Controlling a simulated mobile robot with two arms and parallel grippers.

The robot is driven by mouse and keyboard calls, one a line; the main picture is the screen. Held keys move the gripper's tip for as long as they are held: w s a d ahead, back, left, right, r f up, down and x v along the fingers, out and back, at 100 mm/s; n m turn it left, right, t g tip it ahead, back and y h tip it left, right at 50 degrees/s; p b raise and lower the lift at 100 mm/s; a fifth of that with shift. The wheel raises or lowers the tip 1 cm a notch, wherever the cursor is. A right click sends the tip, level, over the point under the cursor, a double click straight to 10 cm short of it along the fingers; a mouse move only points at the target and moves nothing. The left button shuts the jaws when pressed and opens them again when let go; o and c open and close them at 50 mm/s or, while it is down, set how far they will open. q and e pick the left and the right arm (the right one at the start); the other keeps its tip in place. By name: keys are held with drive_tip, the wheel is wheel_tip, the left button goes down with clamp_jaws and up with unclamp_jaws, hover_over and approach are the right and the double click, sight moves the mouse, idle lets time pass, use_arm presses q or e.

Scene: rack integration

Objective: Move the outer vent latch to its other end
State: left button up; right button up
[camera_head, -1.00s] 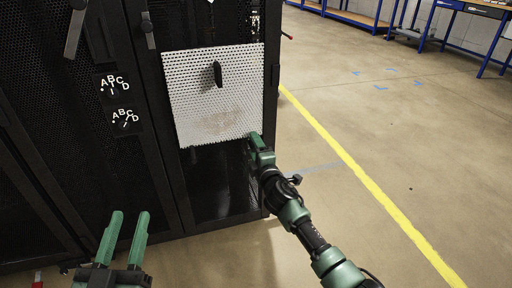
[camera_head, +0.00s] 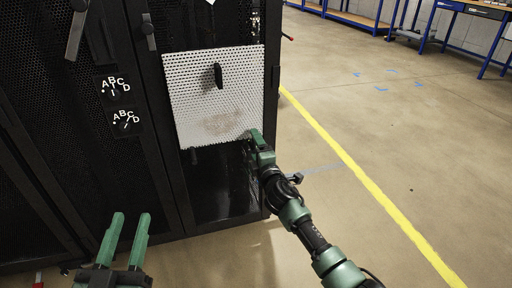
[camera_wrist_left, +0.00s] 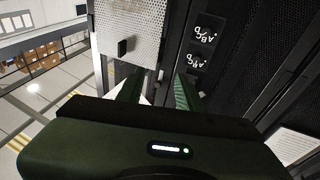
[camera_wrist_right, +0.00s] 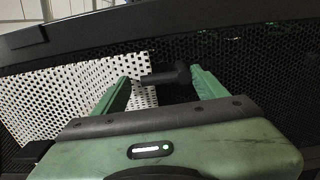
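A white perforated vent panel (camera_head: 205,105) is on the black cabinet door, with an upright black handle (camera_head: 217,75) on it. The handle also shows in the left wrist view (camera_wrist_left: 122,47). A small dark stub (camera_head: 193,156) shows just below the panel's lower left edge. My right gripper (camera_head: 254,136) is at the panel's lower right corner. In the right wrist view its open fingers (camera_wrist_right: 160,82) are either side of a dark bar-like piece (camera_wrist_right: 165,77), possibly the latch; I cannot tell if they touch it. My left gripper (camera_head: 131,222) is open and empty, low in front of the cabinet.
Two dials marked A to D (camera_head: 115,85) and two long dark handles (camera_head: 77,30) are on the cabinet to the left of the panel. Open floor with a yellow line (camera_head: 350,165) lies to the right. Blue-framed benches (camera_head: 450,20) stand far back.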

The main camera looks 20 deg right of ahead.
drive_tip(key=shift+a+f, duration=0.15)
drive_tip(key=shift+s, duration=0.2)
use_arm(q)
wheel_tip(320, 180, down, 11)
drive_tip(key=s+a+g+y+p, duration=0.1)
drive_tip(key=a+g+y+p, duration=0.1)
drive_tip(key=g, duration=0.4)
drive_tip(key=shift+s+r, duration=0.15)
drive_tip(key=shift+s, duration=0.2)
use_arm(e)
drive_tip(key=s, duration=0.7)
drive_tip(key=shift+s+d, duration=0.2)
drive_tip(key=shift+s, duration=0.05)
